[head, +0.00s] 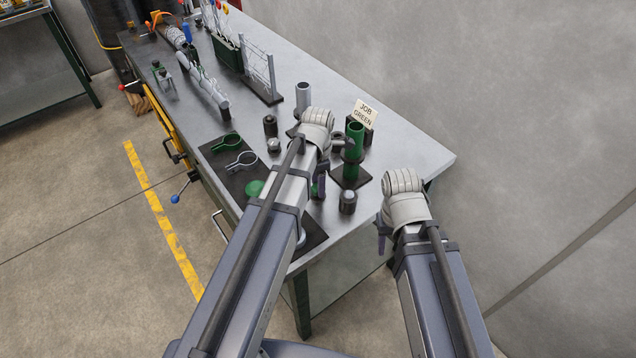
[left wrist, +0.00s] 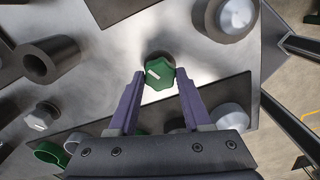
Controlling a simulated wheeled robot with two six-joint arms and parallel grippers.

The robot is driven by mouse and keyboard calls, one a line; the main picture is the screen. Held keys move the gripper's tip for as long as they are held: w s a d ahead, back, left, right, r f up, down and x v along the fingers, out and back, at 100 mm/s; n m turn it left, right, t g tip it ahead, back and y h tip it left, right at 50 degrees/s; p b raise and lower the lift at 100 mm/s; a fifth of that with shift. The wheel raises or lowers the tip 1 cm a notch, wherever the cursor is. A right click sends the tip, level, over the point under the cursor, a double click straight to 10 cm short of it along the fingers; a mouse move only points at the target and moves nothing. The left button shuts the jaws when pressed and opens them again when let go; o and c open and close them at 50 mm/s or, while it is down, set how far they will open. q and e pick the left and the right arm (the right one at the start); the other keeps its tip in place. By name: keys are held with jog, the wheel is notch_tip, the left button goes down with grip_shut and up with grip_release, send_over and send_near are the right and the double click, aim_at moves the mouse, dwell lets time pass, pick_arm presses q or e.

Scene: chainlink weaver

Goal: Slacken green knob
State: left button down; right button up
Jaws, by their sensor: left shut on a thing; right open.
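The green knob (left wrist: 160,73), lobed with a white mark on its top, sits between the tips of my left gripper (left wrist: 157,80) in the left wrist view. The left gripper is shut on it. In the head view my left gripper (head: 319,182) points down at the bench, and its wrist hides most of the knob. A card (head: 366,113) reading "JOB GREEN" stands behind a green post (head: 353,150) on a dark base. My right gripper (head: 382,232) is open beyond the bench's front right edge, mostly hidden by its own wrist.
Grey-topped knobs (head: 348,201) stand close by, and a grey tube (head: 303,94) stands behind. A green clamp (head: 226,143) and a grey clamp (head: 241,161) lie on a dark mat to the left. The bench's right end (head: 420,155) is bare.

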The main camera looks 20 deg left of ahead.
dwell(0.3)
pick_arm(q)
jog(key=shift+c, duration=1.7)
grip_release()
notch_tip(320, 180, up, 8)
jog(key=p, duration=0.8)
jog(key=shift+f, duration=0.1)
jog(key=shift+s+d, duration=0.1)
